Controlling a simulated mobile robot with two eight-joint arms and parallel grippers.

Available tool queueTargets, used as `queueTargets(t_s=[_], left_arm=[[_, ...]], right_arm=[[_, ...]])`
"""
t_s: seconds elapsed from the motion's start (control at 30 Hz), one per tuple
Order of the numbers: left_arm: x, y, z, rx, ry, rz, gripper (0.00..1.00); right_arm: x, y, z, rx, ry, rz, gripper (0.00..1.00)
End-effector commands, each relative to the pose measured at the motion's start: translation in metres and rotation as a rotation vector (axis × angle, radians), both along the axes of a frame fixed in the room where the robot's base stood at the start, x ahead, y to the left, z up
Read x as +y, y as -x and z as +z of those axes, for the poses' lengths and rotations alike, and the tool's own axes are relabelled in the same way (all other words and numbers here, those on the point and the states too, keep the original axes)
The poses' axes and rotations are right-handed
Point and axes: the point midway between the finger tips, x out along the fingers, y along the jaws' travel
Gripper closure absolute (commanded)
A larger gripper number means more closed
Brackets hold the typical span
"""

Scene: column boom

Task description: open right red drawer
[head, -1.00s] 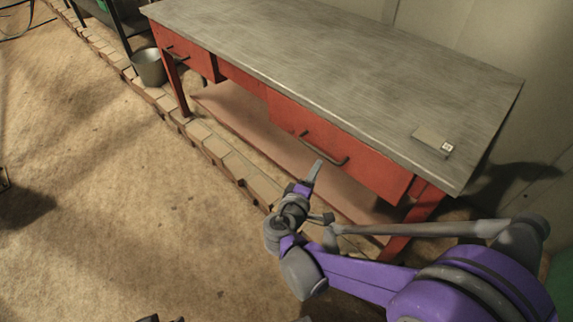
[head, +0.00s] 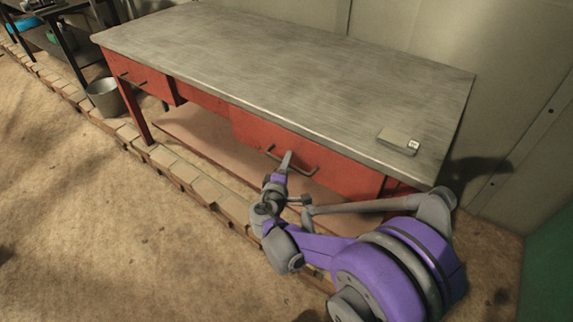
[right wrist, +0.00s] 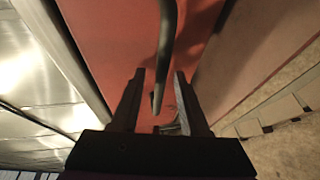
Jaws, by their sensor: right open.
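The right red drawer (head: 335,171) is in the workbench front, under the grey top, and looks shut. Its dark bar handle (head: 300,165) shows in the head view. My right gripper (head: 286,160) is in front of the drawer, close to the left part of the handle. In the right wrist view, the handle (right wrist: 166,50) runs down between the two spread fingers of my right gripper (right wrist: 157,92), with the red drawer face (right wrist: 115,40) behind. The fingers are open and not closed on the bar. Whether a finger touches it I cannot tell. My left gripper is out of view.
The grey workbench top (head: 270,75) overhangs the drawers and holds a small box (head: 398,141). A left red drawer (head: 140,76) and a lower shelf (head: 205,135) belong to the bench. A metal bucket (head: 105,98) stands left. The floor in front is mostly clear, with a brick edge (head: 190,178).

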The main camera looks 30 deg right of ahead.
Motion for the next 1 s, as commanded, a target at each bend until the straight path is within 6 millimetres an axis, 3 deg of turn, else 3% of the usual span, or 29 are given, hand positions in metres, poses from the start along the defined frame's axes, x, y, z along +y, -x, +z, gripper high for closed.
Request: queueTargets(t_s=[0.2,0.47,1.0], left_arm=[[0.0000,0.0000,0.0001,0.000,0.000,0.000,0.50],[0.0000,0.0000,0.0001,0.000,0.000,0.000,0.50],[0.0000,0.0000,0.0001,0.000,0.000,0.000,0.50]], right_arm=[[-0.0002,-0.0003,0.0001,0.000,0.000,0.000,0.55],[0.0001,-0.0001,0.0000,0.000,0.000,0.001,1.00],[0.0003,-0.0001,0.0000,0.000,0.000,0.001,1.00]])
